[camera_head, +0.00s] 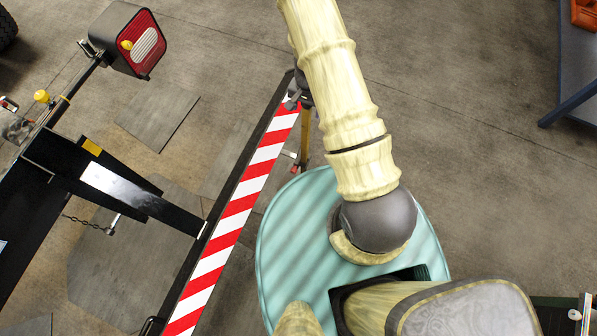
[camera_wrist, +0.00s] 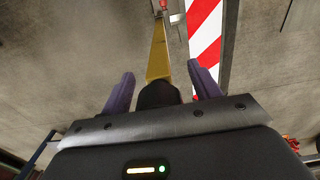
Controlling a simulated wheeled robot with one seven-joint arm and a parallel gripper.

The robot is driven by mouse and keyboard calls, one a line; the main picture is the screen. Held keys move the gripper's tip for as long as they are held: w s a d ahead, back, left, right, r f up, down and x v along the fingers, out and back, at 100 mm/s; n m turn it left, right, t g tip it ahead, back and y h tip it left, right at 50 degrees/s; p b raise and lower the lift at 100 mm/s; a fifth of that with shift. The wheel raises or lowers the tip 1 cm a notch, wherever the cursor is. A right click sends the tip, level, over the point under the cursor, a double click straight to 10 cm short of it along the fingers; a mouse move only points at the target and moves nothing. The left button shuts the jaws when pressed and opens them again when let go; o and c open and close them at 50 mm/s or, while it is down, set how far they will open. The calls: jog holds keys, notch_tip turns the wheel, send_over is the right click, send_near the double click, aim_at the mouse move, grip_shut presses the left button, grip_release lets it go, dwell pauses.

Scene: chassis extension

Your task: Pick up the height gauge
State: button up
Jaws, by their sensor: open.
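What looks like the height gauge (camera_wrist: 158,45) is a long yellow bar with a dark lower part and a small red piece at its far end. In the wrist view it lies between the two purple fingers of my gripper (camera_wrist: 160,70), which are spread apart on either side of it. I see gaps on both sides, and the fingers are not closed on it. In the head view the yellow bar (camera_head: 305,130) shows beside the striped board, partly hidden behind my arm. My gripper is mostly hidden there.
A red-and-white striped board (camera_head: 238,205) runs close along the left of the bar; it also shows in the wrist view (camera_wrist: 205,35). A black chassis frame (camera_head: 110,190) with a red tail lamp (camera_head: 143,45) stands left. A blue table edge (camera_head: 575,95) is far right. Open floor lies between.

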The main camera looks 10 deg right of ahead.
aim_at(304, 106)
jog(key=c, duration=1.2)
jog(key=shift+o, duration=0.2)
jog(key=shift+w+r, duration=0.1)
jog(key=shift+r, duration=0.1)
jog(key=shift+r+b, duration=0.35)
jog(key=shift+r, duration=1.25)
jog(key=shift+s+a+f+b, duration=0.1)
jog(key=shift+s+a+b, duration=0.3)
jog(key=shift+s+a, duration=0.4)
jog(key=s+a+b, duration=0.5)
jog(key=s+a, duration=0.4)
jog(key=s, duration=0.4)
